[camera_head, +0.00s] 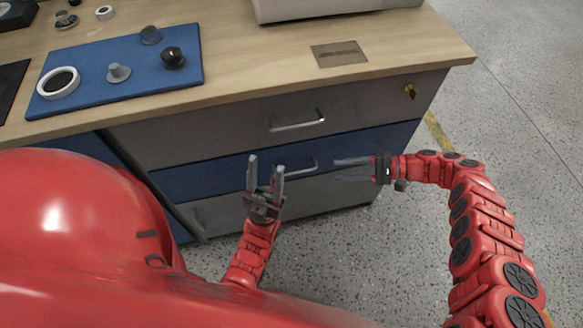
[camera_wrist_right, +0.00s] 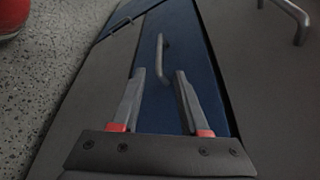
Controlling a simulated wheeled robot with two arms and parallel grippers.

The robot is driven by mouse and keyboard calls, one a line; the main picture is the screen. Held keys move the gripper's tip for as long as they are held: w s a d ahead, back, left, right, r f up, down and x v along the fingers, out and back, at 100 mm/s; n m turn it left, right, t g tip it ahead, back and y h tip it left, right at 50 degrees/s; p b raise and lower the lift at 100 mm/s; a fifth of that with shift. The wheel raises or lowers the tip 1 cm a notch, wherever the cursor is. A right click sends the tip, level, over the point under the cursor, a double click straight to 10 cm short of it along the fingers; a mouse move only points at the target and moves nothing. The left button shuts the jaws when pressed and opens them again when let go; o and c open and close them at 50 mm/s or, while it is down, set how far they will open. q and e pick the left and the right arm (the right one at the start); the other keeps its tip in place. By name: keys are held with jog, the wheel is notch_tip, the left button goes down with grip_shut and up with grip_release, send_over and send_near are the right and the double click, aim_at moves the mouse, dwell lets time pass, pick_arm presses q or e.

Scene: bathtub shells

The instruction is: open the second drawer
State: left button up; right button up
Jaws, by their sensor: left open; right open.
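The second drawer (camera_head: 215,178) is the blue front below the grey top drawer, and it looks shut. Its metal handle (camera_head: 301,168) is partly hidden by my left gripper (camera_head: 265,163), which is open, with fingers pointing up in front of the drawer. My right gripper (camera_head: 337,170) is open and empty to the right of the handle, fingers pointing left. In the right wrist view the handle (camera_wrist_right: 162,55) lies ahead of my open right gripper (camera_wrist_right: 160,72), its near end appearing between the fingertips. I see no contact; the exact gap is unclear.
The grey top drawer (camera_head: 230,125) has its own handle (camera_head: 297,122) and a key (camera_head: 409,91). A lower grey drawer (camera_head: 325,190) lies beneath. The wooden worktop (camera_head: 250,60) carries a blue mat (camera_head: 110,88) with small parts. Speckled floor (camera_head: 530,90) at the right is clear.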

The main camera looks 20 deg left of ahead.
aim_at(295, 172)
jog(key=x, duration=1.4)
jog(key=shift+b, duration=0.4)
jog(key=shift+d, duration=0.1)
grip_shut()
dwell(0.4)
